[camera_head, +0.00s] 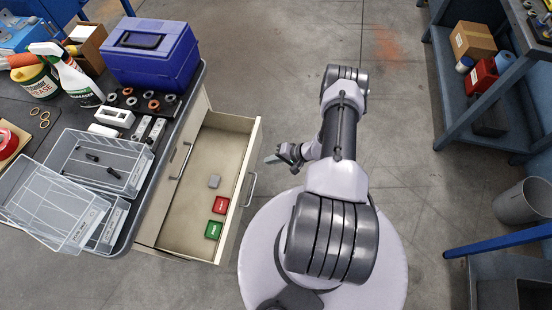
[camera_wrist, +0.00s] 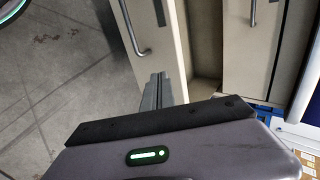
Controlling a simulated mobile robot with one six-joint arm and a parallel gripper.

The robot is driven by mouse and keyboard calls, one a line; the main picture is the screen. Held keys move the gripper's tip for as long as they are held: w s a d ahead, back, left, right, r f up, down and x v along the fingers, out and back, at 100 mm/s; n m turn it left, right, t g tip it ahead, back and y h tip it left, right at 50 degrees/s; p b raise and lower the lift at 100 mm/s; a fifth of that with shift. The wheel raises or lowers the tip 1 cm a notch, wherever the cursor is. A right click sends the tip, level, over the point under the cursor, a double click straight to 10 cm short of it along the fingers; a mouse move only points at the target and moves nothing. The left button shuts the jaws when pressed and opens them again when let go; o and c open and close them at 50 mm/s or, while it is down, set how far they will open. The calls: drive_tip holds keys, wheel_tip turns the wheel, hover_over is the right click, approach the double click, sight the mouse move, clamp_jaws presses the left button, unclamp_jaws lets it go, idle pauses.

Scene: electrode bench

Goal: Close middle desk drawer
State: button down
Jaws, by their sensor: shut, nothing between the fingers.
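The open desk drawer (camera_head: 224,192) is beige and pulled well out from the desk in the head view. Its bar handle (camera_head: 251,189) is on the outer front.
The desk top holds a blue toolbox (camera_head: 150,50), a spray bottle (camera_head: 70,75) and clear trays (camera_head: 95,165). Another desk front with a handle (camera_head: 180,162) sits behind the open drawer. A blue shelf (camera_head: 470,100) stands right. The floor between is clear.

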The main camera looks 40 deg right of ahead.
sight(249, 161)
drive_tip(key=w+a+f+b, duration=0.1)
drive_tip(key=w, duration=0.1)
drive_tip(key=w+a+f, duration=0.1)
drive_tip(key=w+a, duration=0.1)
drive_tip(key=shift+w+a+f+b, duration=0.15)
drive_tip(key=shift+a+f+b, duration=0.05)
drive_tip(key=shift+b, duration=0.2)
drive_tip(key=shift+w+a+r, duration=0.15)
drive_tip(key=shift+w+a, duration=0.15)
drive_tip(key=shift+w, duration=0.1)
